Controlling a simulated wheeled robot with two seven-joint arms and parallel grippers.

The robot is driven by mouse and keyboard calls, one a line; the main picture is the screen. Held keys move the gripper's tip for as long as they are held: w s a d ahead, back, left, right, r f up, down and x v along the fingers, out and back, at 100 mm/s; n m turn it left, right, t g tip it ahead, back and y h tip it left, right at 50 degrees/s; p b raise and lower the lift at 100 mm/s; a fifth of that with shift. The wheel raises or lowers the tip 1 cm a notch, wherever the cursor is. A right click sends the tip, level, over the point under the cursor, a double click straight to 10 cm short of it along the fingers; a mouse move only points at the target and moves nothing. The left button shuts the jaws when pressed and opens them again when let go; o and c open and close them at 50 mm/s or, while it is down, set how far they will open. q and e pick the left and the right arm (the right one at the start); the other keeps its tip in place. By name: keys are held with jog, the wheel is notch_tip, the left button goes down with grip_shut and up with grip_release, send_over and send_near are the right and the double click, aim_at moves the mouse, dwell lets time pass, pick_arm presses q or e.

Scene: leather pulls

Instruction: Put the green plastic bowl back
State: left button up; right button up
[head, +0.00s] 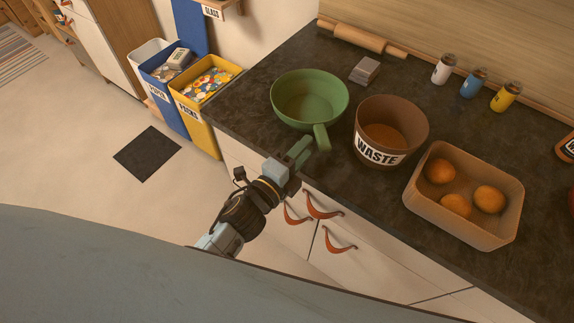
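The green plastic bowl (309,98) is upright at the left end of the dark countertop, near its front edge. Its stubby green handle (321,137) points toward me. My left gripper (303,151) is at the counter's front edge, just left of the handle's end. Its fingertips look close to the handle, but I cannot tell whether they touch it or how far apart they are. The bowl looks empty inside. My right gripper is not in view.
A brown waste bin (364,149) stands right of the bowl, beside a tan box (414,201) with oranges. Behind are a grey block (365,71), a rolling pin (360,39) and small shakers (470,83).

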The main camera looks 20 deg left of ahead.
pick_arm(q)
jog(key=v, duration=0.6)
jog(key=s+a+f+n+g+y, duration=0.1)
jog(key=s+a+f+n+g, duration=0.15)
jog(key=f, duration=0.65)
jog(key=s+a+f+n+g+y, duration=0.2)
jog(key=s+f+n, duration=0.15)
jog(key=f, duration=0.55)
jog(key=s+a+f+n+g+y, duration=0.1)
jog(key=s+a+f+n+g, duration=0.15)
jog(key=f, duration=0.55)
jog(key=s+a+f+n+g+y, duration=0.1)
jog(key=s+a+f+n+g, duration=0.1)
jog(key=s+f, duration=0.4)
jog(key=s+a+f+n+g+y+b, duration=0.1)
jog(key=s+a+f+n+g, duration=0.2)
jog(key=s, duration=0.8)
jog(key=s+a+f+n+g+b, duration=0.1)
jog(key=s+a+f+n+g, duration=0.1)
jog(key=s+f+n, duration=0.4)
jog(key=shift+s+a+f+g+y, duration=0.35)
jog(key=shift+s+f+g, duration=0.65)
jog(key=shift+f, duration=1.35)
jog(key=shift+s+d+n, duration=0.1)
jog(key=shift+s+n, duration=0.05)
jog(key=shift+n, duration=0.1)
